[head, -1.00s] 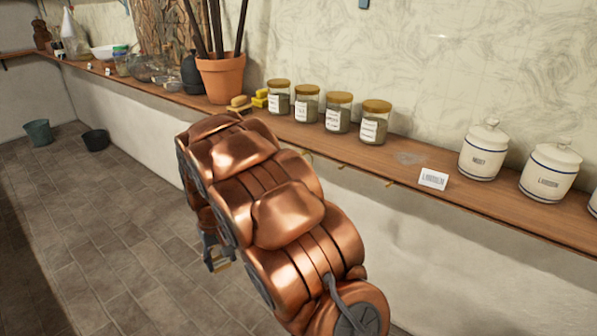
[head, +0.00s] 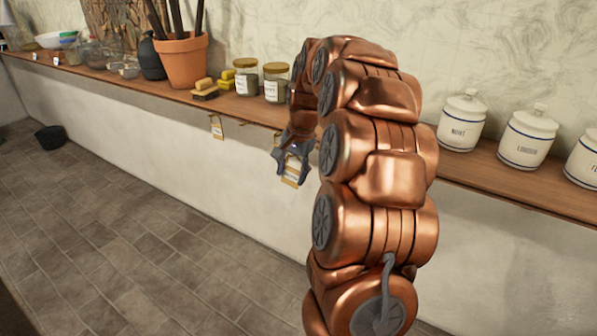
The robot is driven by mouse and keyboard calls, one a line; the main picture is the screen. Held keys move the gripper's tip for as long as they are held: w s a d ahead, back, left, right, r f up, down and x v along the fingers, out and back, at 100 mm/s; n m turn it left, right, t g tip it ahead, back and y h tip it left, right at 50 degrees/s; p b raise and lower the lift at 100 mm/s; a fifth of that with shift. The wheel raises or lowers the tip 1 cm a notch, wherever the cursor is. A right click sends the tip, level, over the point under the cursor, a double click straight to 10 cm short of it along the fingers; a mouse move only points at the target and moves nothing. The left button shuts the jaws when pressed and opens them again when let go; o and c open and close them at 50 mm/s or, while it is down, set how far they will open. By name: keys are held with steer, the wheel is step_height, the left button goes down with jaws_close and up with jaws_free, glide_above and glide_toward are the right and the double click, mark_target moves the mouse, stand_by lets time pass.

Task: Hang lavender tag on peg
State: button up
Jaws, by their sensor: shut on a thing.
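My gripper (head: 287,178) is grey and shut on a small tag (head: 291,170), below the front edge of the shelf. The tag is pale with a tan lower edge, and the fingers cover part of it; its lettering is too small to read. Another tag (head: 217,127) hangs under the shelf edge to the left. A small brass peg (head: 242,124) sticks out under the shelf between that tag and my gripper. Part of another peg (head: 277,136) shows just above my gripper. I cannot tell whether the held tag touches it. My arm hides the shelf edge further right.
The wooden shelf (head: 480,170) runs along the wall. A dark bucket (head: 50,138) stands on the floor.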

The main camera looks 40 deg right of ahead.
steer(key=shift+m, duration=0.3)
steer(key=d+p, duration=0.1)
steer(key=d, duration=0.4)
steer(key=shift+w+d, duration=0.15)
steer(key=shift+d, duration=0.25)
steer(key=shift+w+d+f, duration=0.1)
steer(key=shift+w+d, duration=0.2)
steer(key=shift+d, duration=0.65)
steer(key=shift+w+d, duration=0.25)
steer(key=shift+d, duration=0.65)
stand_by(1.4)
steer(key=shift+w+d+f, duration=0.2)
steer(key=shift+d+f, duration=0.4)
steer(key=shift+d, duration=0.05)
stand_by(1.3)
steer(key=o, duration=0.9)
steer(key=shift+c, duration=0.2)
